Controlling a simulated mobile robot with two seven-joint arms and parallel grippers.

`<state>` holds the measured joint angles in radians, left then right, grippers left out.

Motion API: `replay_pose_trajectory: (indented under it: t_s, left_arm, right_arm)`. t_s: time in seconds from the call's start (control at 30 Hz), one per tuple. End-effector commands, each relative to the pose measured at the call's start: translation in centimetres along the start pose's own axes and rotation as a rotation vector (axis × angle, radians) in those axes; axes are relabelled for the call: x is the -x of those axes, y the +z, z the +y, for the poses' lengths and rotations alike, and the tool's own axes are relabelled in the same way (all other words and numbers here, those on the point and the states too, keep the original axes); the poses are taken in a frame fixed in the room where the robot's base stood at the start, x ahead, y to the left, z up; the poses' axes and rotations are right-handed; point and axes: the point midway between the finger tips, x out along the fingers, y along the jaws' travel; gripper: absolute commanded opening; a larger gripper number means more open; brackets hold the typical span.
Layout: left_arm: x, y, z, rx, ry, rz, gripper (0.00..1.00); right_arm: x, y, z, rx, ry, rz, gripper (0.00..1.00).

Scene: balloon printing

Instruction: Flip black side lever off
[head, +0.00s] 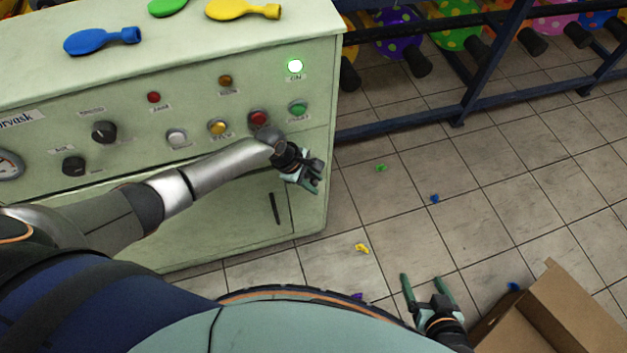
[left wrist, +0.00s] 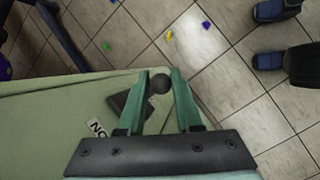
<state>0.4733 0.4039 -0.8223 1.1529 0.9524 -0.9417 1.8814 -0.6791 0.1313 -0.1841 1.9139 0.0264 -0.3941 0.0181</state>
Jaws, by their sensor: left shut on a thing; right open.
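The black side lever shows in the left wrist view as a round black knob (left wrist: 160,84) with a dark base (left wrist: 125,105) on the machine's side, near a label that reads ON upside down (left wrist: 97,128). My left gripper (left wrist: 160,73) has one finger on each side of the knob and is shut on it. In the head view my left gripper (head: 314,181) is at the machine's right side and the lever is hidden. My right gripper (head: 428,280) is open and empty, low over the floor.
The pale green machine (head: 240,225) has knobs, buttons and a lit green ON lamp (head: 295,66). Blue (head: 90,41), green and yellow balloons lie on top. A cardboard box (head: 570,310) stands at lower right. A dark rack (head: 480,85) is behind. Tiled floor between is mostly free.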

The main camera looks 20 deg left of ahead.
Motion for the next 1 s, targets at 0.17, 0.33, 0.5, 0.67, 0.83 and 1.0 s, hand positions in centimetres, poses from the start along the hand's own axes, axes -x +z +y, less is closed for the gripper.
replay_pose_trajectory:
  t_s: [0.17,0.33,0.5,0.67,0.83,1.0]
  left_arm:
    - [-0.06,-0.11,-0.17,0.001,-0.004,0.002,0.01]
    - [-0.07,-0.14,-0.21,0.002,-0.005,0.003,0.00]
    - [-0.09,-0.18,-0.25,0.003,-0.006,0.003,0.00]
    - [-0.10,-0.20,-0.29,0.004,-0.007,0.004,0.00]
    - [-0.12,-0.23,-0.33,0.005,-0.008,0.004,0.00]
    - [-0.13,-0.26,-0.37,0.005,-0.009,0.005,0.00]
  right_arm:
    - [0.00,0.01,0.00,0.000,0.000,0.000,0.84]
    - [0.00,0.01,-0.01,0.000,0.000,0.000,0.84]
    - [0.00,0.01,-0.01,0.000,0.000,0.000,0.84]
    - [0.00,0.01,-0.01,0.000,0.000,0.000,0.84]
    - [0.00,0.01,-0.01,0.000,0.000,0.000,0.84]
    - [0.00,0.00,-0.01,0.000,0.000,0.000,0.84]
